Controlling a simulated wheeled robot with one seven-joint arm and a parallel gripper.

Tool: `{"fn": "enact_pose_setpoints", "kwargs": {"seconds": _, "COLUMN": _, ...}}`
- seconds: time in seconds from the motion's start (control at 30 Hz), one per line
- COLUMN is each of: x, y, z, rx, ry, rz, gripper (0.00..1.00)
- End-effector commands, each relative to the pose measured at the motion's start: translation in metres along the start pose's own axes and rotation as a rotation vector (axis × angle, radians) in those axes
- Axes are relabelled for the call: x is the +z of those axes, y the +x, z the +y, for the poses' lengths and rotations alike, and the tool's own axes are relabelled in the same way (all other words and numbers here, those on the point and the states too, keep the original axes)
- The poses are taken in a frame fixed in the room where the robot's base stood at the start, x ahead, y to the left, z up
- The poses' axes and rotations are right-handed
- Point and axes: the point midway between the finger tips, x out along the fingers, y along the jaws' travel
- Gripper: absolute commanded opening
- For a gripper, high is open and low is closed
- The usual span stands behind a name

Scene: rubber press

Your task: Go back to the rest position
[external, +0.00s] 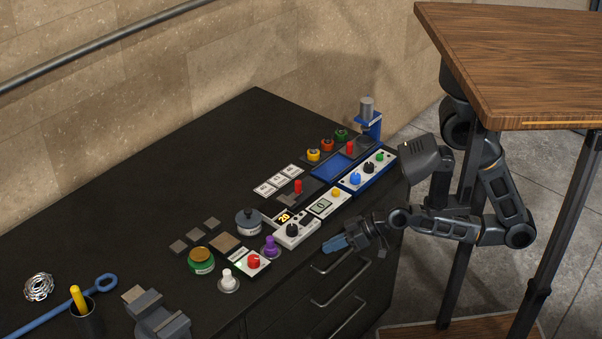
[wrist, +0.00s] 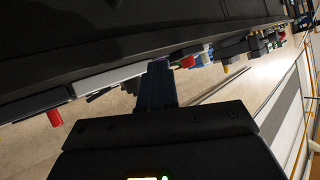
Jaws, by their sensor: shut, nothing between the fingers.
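My gripper (external: 338,243) is at the front edge of the black bench in the external view, in front of the white device with a black knob (external: 292,232). Its blue fingers are together and hold nothing. My arm reaches left to it from beside the wooden table. In the wrist view the blue fingers (wrist: 157,85) stand together in the middle, with the dark bench edge across the top. Whether the fingers touch the bench front cannot be told.
The black bench (external: 130,215) carries control boxes, a red button (external: 253,262), a purple knob (external: 270,246), jars and a vise (external: 160,315). Drawers with handles (external: 340,287) are below the gripper. A wooden table (external: 520,60) stands at right, close to my arm.

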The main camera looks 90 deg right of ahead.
Motion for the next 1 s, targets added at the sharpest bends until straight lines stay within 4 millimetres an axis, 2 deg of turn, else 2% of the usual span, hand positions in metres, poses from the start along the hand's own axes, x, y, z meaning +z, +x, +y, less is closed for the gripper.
{"fn": "enact_pose_setpoints", "kwargs": {"seconds": 0.03, "x": 0.009, "y": -0.017, "z": -0.001, "rx": 0.01, "ry": -0.005, "rz": 0.005, "gripper": 0.0}}
{"fn": "enact_pose_setpoints", "kwargs": {"seconds": 0.1, "x": 0.017, "y": -0.038, "z": -0.002, "rx": 0.024, "ry": -0.018, "rz": 0.029, "gripper": 0.0}}
{"fn": "enact_pose_setpoints", "kwargs": {"seconds": 0.3, "x": 0.028, "y": -0.103, "z": -0.001, "rx": 0.045, "ry": -0.076, "rz": 0.102, "gripper": 0.0}}
{"fn": "enact_pose_setpoints", "kwargs": {"seconds": 0.5, "x": 0.025, "y": -0.168, "z": -0.004, "rx": 0.03, "ry": -0.15, "rz": 0.175, "gripper": 0.0}}
{"fn": "enact_pose_setpoints", "kwargs": {"seconds": 0.6, "x": 0.02, "y": -0.192, "z": -0.006, "rx": 0.015, "ry": -0.182, "rz": 0.205, "gripper": 0.0}}
{"fn": "enact_pose_setpoints", "kwargs": {"seconds": 0.7, "x": 0.016, "y": -0.207, "z": -0.007, "rx": 0.002, "ry": -0.201, "rz": 0.226, "gripper": 0.0}}
{"fn": "enact_pose_setpoints", "kwargs": {"seconds": 0.8, "x": 0.014, "y": -0.214, "z": -0.008, "rx": -0.005, "ry": -0.211, "rz": 0.238, "gripper": 0.0}}
{"fn": "enact_pose_setpoints", "kwargs": {"seconds": 1.0, "x": 0.013, "y": -0.216, "z": -0.008, "rx": -0.007, "ry": -0.212, "rz": 0.242, "gripper": 0.0}}
